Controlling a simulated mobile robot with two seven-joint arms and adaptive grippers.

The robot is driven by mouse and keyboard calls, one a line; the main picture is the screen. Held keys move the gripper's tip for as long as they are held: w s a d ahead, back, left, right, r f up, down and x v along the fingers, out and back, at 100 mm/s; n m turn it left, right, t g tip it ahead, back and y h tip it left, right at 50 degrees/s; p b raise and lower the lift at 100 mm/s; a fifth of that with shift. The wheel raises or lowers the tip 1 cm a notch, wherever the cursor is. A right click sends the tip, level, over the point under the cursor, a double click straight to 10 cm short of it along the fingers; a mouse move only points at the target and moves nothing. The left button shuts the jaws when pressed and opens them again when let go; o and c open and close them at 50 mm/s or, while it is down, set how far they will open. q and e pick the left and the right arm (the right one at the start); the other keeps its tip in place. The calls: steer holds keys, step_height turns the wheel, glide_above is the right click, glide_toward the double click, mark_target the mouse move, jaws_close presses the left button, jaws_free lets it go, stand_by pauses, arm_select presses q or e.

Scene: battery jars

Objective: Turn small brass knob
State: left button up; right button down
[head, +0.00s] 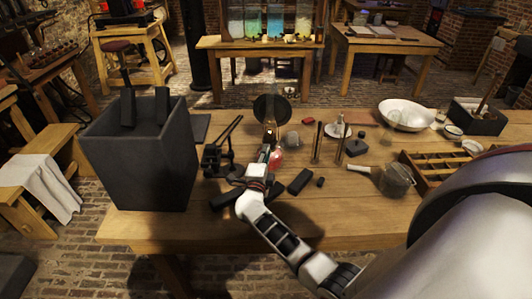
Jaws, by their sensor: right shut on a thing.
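My right gripper (267,150) reaches over the middle of the wooden table, its arm coming in from the lower right. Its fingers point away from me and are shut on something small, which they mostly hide. They are at the front of a small upright apparatus with a brownish glassy part (270,122) and a round dark disc (272,106) behind it. The small brass knob is too small and covered to make out clearly; it seems to be between the fingertips. A reddish round thing (277,159) shows just right of the fingers. My left gripper is not in view.
A tall dark box (140,165) stands at the table's left. Dark metal stands (218,158) and black blocks (300,181) lie near my gripper.

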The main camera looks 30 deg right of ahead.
steer(key=shift+n, duration=0.3)
steer(key=c, duration=2)
jaws_free()
steer(key=v, duration=1.2)
steer(key=shift+a, duration=0.15)
